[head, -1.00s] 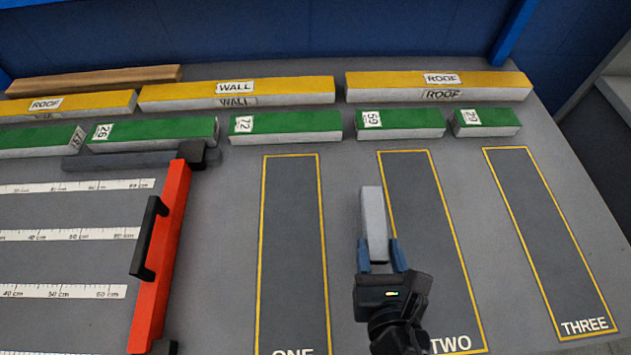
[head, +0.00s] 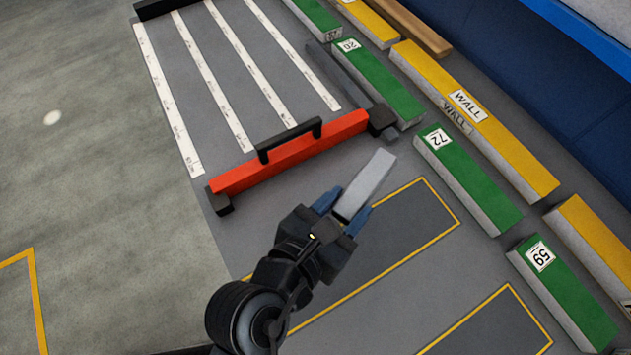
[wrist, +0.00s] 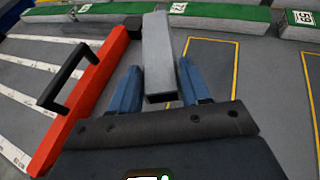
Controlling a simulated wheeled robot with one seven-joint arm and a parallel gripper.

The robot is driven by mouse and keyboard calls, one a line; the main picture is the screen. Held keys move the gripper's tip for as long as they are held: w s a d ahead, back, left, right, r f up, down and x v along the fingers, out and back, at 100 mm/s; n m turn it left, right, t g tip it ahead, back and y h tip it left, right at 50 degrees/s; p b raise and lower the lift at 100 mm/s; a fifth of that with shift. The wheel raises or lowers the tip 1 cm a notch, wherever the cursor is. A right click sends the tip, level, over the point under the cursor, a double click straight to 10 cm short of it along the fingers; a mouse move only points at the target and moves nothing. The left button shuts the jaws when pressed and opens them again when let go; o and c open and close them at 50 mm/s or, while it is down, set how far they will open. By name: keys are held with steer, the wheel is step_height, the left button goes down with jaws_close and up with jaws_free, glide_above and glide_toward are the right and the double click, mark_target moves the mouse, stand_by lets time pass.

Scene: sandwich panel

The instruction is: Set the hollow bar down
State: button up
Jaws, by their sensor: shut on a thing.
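The hollow bar (head: 366,183) is a light grey, square-section bar. It also shows in the wrist view (wrist: 160,55), pointing away from me, with a dark end towards me. My gripper (head: 345,210) is shut on its near end, with blue fingers on either side, also visible in the wrist view (wrist: 160,88). In the head view the bar lies between the red fence and the nearest yellow-outlined bay (head: 385,245). I cannot tell how high it is above the table.
The red fence (head: 290,163) with a black handle stands beside white rulers (head: 215,75). The yellow-outlined bays look empty.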

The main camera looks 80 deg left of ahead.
glide_above(300, 199)
step_height(300, 199, down, 6)
steer(key=shift+w+f+b, duration=0.1)
steer(key=shift+f+b, duration=0.1)
steer(key=shift+b, duration=0.25)
steer(key=shift+f, duration=2)
steer(key=o, duration=1.2)
